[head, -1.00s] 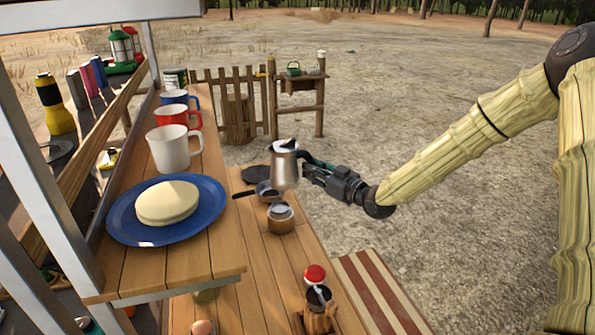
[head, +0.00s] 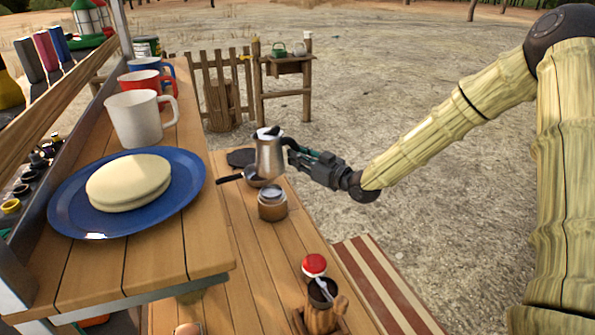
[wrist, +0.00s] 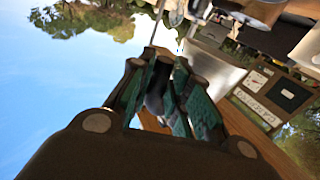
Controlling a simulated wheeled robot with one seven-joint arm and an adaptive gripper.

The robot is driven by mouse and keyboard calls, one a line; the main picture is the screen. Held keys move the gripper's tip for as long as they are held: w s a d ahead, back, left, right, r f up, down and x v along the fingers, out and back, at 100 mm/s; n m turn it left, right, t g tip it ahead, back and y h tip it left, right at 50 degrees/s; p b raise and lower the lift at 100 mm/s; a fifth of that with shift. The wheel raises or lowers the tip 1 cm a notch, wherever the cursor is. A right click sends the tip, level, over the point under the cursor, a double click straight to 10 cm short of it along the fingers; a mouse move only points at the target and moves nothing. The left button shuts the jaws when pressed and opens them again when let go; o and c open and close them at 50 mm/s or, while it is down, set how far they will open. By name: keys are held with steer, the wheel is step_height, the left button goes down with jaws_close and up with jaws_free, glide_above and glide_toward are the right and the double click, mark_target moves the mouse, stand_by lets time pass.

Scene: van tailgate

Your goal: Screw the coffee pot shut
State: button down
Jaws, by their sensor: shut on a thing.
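The coffee pot's metal upper part (head: 269,157), with a dark lid and handle, is upright in the head view. My gripper (head: 298,157) is shut on its handle from the right. The pot's base (head: 272,204), a round brownish piece with a metal rim, stands on the wooden tailgate table below and slightly in front of the upper part. The two look apart. In the wrist view my gripper's green-padded fingers (wrist: 170,95) close around the dark handle, and the pot's metal body (wrist: 215,70) shows beyond them.
A small pan (head: 255,177) and a dark round disc (head: 241,157) lie behind the base. A grinder with a red knob (head: 320,300) stands at the front. A shelf on the left carries a blue plate (head: 66,205) with flatbread and several mugs (head: 135,118).

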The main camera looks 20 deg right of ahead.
steer(key=shift+a+f+b, duration=0.1)
steer(key=shift+f+b, duration=0.4)
steer(key=shift+f, duration=0.6)
steer(key=shift+f+b, duration=1.35)
steer(key=shift+f, duration=0.75)
steer(key=shift+s+f+b, duration=0.1)
steer(key=shift+f+b, duration=1.15)
steer(key=shift+f, duration=0.55)
stand_by(1.6)
steer(key=c, duration=1.3)
jaws_free()
steer(key=shift+o, duration=0.2)
steer(key=shift+s, duration=0.1)
steer(key=v, duration=1.2)
